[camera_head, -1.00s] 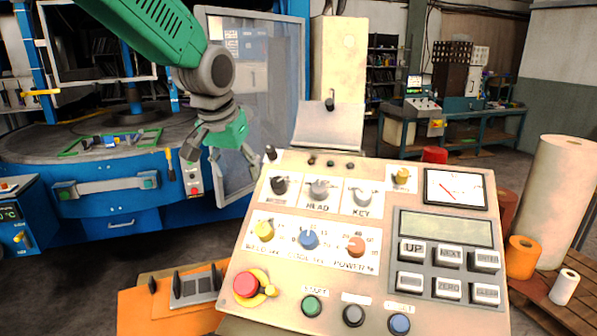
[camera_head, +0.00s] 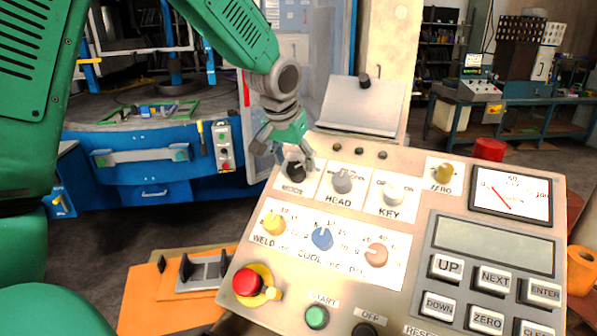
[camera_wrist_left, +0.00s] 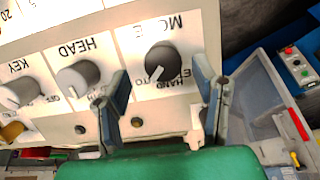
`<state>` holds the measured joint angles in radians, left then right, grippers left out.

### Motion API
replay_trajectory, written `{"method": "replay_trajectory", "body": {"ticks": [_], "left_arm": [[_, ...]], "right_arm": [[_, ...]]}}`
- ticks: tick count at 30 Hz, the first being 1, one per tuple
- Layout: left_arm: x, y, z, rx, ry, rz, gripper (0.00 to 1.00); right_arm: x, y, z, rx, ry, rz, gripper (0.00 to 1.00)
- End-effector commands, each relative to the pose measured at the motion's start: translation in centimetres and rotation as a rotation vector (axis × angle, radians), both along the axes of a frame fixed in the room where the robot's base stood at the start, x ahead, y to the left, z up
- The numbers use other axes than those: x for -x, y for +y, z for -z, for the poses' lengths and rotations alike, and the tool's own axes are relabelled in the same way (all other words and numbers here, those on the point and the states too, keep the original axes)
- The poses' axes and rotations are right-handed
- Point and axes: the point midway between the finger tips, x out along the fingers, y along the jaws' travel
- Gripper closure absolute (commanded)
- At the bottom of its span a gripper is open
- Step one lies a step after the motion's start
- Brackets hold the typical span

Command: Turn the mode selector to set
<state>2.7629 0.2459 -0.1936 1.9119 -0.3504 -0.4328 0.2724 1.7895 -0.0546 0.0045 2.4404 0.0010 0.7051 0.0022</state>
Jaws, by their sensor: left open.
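The mode selector (camera_head: 295,171) is a dark round knob at the upper left of the control panel. In the left wrist view the knob (camera_wrist_left: 163,60) shows upside down, under MODE lettering, with a white pointer mark slanting to the lower left. Small position labels, including HAND and a partly hidden SET, lie around it; which one the pointer meets is hard to tell. My left gripper (camera_head: 284,158) is open just behind and above the knob. Its two fingers (camera_wrist_left: 163,78) stand on either side of the knob in the wrist view, apart from it.
The HEAD knob (camera_head: 342,181) and KEY knob (camera_head: 392,194) sit close to the right of the selector. A red emergency button (camera_head: 246,281) is lower left on the panel (camera_head: 232,322). A tilted grey plate (camera_head: 350,103) stands behind the panel.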

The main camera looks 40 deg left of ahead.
Motion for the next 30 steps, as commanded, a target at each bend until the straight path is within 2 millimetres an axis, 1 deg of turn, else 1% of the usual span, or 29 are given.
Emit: {"method": "replay_trajectory", "body": {"ticks": [1,3,7,12,18,19,20,21,22,23,30], "left_arm": [[-0.2,0.1,0.9,0.002,0.002,-0.001,0.46],[-0.4,0.2,1.7,0.002,0.000,-0.001,0.46],[-0.9,0.3,2.8,0.001,-0.002,-0.001,0.46],[-1.3,0.2,3.2,-0.002,-0.004,0.000,0.46],[-1.2,0.2,3.2,-0.002,-0.004,0.000,0.46],[-1.2,0.3,3.2,-0.002,-0.004,0.000,0.53],[-1.2,0.3,3.3,-0.001,-0.004,-0.001,0.64],[-1.2,0.3,3.3,0.000,-0.004,-0.001,0.78],[-1.2,0.4,3.3,0.000,-0.004,-0.001,0.88],[-1.2,0.4,3.3,0.000,-0.004,-0.001,0.95],[-1.2,0.4,3.3,0.004,-0.003,-0.006,0.95]], "right_arm": [[0.0,0.0,-0.1,0.000,0.000,0.000,0.60],[0.0,0.0,-0.1,0.000,0.000,0.000,0.60],[0.0,0.0,-0.2,0.000,0.000,0.000,0.60],[0.0,0.0,-0.2,0.000,0.001,0.000,0.60],[0.0,0.0,-0.2,0.000,0.000,0.000,0.60],[0.0,0.0,-0.2,0.000,0.000,0.000,0.60],[0.0,0.0,-0.2,0.000,0.000,0.000,0.60],[0.0,0.0,-0.2,0.000,0.001,0.000,0.60],[0.0,0.0,-0.2,0.000,0.001,0.000,0.60],[0.0,0.0,-0.2,0.000,0.000,0.000,0.60],[0.0,0.0,-0.2,0.000,0.001,0.000,0.60]]}}
